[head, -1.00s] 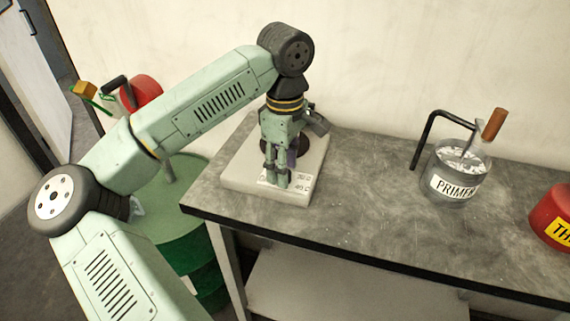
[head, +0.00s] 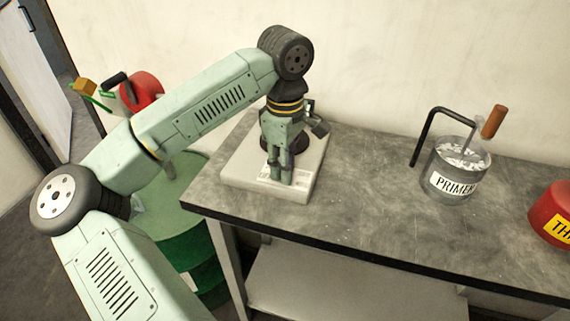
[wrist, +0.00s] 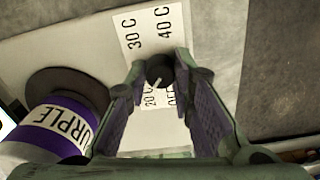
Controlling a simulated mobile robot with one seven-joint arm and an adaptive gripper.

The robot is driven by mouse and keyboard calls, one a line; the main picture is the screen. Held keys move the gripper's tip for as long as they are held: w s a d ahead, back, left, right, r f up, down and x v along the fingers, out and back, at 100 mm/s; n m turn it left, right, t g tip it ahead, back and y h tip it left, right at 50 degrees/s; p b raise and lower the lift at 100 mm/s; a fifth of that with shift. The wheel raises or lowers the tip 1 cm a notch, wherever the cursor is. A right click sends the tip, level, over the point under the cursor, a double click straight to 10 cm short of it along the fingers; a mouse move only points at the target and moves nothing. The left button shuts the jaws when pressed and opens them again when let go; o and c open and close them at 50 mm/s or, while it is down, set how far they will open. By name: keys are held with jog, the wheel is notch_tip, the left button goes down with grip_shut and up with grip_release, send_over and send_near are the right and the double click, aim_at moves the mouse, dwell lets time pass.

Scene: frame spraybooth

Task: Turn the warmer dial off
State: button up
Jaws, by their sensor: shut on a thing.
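The warmer is a pale flat box (head: 238,172) at the left end of the grey bench. Its small black dial (wrist: 160,68) with a white pointer mark shows in the wrist view, between my fingers. The label panel (wrist: 147,40) around it reads 30 C and 40 C on one side, 20 C and a partly hidden OFF on the other. The white mark points towards the 20 C side. My gripper (head: 279,178) points down at the warmer's front and is shut on the dial; its fingertips also show in the wrist view (wrist: 160,78). In the head view the gripper hides the dial.
A jar with a purple label (wrist: 62,128) and a dark round disc beside it stand on the warmer, close to my gripper. A primer jar (head: 453,182) and a red can (head: 552,212) stand on the bench to the right. A green drum (head: 175,225) stands left of the bench.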

grip_shut()
jog(key=shift+f+n+b, duration=0.15)
jog(key=shift+n+b, duration=0.75)
jog(key=shift+b, duration=0.2)
jog(key=n+b, duration=0.2)
jog(key=shift+n, duration=0.3)
jog(key=n+b, duration=0.3)
jog(key=n, duration=0.3)
jog(key=shift+n, duration=0.4)
jog(key=o, duration=1)
grip_release()
jog(key=shift+c, duration=0.2)
jog(key=shift+r, duration=0.2)
